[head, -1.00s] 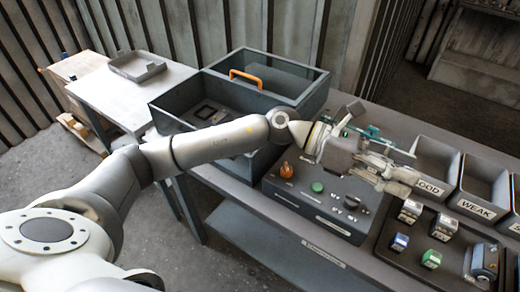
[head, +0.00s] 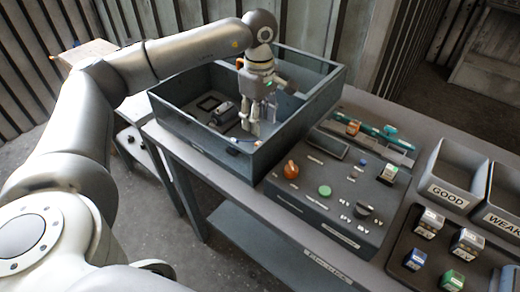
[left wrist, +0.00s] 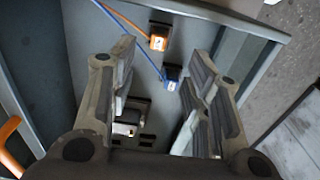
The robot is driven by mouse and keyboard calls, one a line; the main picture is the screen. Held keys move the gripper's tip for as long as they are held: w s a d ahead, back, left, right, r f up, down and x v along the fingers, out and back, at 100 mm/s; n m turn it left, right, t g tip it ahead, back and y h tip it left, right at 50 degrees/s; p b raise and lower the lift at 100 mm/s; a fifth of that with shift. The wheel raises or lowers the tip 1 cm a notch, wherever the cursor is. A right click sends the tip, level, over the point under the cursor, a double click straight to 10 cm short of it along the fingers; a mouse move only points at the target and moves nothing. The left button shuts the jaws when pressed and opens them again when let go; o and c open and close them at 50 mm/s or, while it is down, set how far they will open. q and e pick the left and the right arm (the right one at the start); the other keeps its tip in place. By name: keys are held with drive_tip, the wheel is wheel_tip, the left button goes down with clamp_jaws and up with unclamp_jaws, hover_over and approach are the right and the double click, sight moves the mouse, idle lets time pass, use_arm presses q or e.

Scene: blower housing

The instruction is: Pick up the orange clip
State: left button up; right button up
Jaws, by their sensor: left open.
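The orange clip (left wrist: 157,40) shows in the left wrist view, on a dark block against the grey box's inner surface, with an orange wire running from it. A blue clip (left wrist: 172,76) with a blue wire is just below it. My left gripper (head: 255,128) is open and reaches down into the grey box (head: 200,150) in the head view. In the left wrist view its two fingers (left wrist: 160,68) stand apart on either side of the blue clip, with the orange clip beyond the tips. My right gripper is not in view.
The box walls surround the left gripper closely. An orange handle (left wrist: 10,140) is at the left edge of the wrist view. A control console (head: 330,190) with knobs stands right of the box, and labelled bins (head: 450,180) are farther right.

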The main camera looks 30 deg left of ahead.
sight(259, 143)
use_arm(q)
wheel_tip(259, 143, down, 3)
drive_tip(key=shift+f, duration=0.1)
wheel_tip(259, 143, down, 5)
drive_tip(key=shift+w+a+r+p, duration=0.1)
drive_tip(key=shift+p, duration=1.05)
drive_tip(key=shift+f, duration=0.3)
drive_tip(key=c, duration=0.9)
